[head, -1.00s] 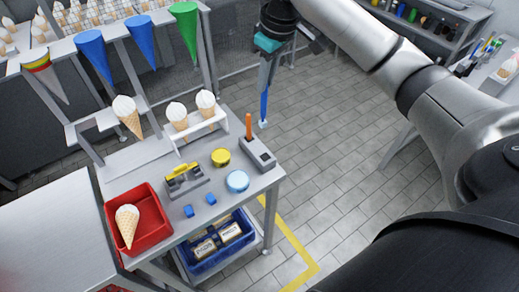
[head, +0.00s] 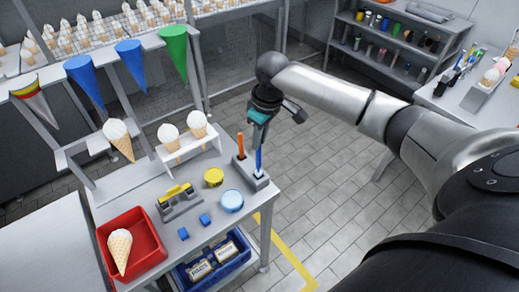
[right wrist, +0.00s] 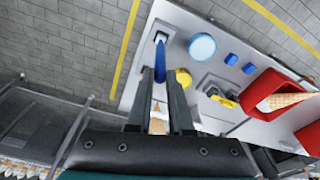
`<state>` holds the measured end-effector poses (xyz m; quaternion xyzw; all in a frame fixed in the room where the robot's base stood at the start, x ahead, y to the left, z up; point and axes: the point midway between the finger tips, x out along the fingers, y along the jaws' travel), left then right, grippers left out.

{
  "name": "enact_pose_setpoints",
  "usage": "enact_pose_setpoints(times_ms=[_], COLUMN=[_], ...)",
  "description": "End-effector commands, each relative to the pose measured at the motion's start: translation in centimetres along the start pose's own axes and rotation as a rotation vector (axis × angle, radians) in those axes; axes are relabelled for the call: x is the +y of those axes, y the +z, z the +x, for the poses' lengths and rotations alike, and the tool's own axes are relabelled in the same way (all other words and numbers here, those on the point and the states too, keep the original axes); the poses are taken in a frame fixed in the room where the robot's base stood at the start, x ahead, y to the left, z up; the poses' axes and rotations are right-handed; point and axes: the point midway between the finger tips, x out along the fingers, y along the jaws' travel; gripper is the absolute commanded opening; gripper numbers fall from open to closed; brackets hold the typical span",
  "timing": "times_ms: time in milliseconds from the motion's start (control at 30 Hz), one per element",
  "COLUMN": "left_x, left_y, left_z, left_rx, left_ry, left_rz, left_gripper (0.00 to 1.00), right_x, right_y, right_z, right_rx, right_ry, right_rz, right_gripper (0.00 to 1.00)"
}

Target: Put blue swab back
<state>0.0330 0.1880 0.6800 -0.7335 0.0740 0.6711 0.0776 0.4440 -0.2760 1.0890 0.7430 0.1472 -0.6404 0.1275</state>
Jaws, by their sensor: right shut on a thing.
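The blue swab (head: 259,160) is upright between the fingers of my right gripper (head: 259,142), which is shut on it. Its white lower tip is at the grey holder (head: 250,178) near the table's right edge; I cannot tell whether the tip is inside the slot or just above it. An orange swab (head: 240,146) stands in the same holder, to the left of the blue one. In the right wrist view the blue swab (right wrist: 160,62) extends from between the fingers (right wrist: 164,100) toward the holder. My left gripper is not in view.
The table also carries a yellow tin (head: 213,177), a light blue round tin (head: 231,201), small blue blocks (head: 206,219), a rack with two cones (head: 190,150) and a red tray (head: 148,225) holding a cone. The floor right of the table is clear.

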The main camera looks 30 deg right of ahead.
Motion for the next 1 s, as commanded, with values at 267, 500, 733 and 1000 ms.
enact_pose_setpoints(times_ms=[267, 500, 733, 1000], left_x=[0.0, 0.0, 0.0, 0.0], left_y=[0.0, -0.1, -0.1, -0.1], left_z=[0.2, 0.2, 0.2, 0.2], left_rx=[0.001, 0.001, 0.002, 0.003], left_ry=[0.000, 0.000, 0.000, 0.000], left_rz=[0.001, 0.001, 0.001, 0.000], left_gripper=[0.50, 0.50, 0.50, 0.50], right_x=[0.0, -0.1, -0.1, 0.0], right_y=[0.6, 0.7, 0.7, 0.7], right_z=[3.8, 4.3, 4.3, 4.2], right_rx=[-0.002, 0.000, -0.001, 0.000], right_ry=[-0.001, 0.000, 0.000, 0.000], right_rz=[0.001, -0.001, -0.001, -0.001], right_gripper=[0.00, 0.00, 0.40, 0.49])
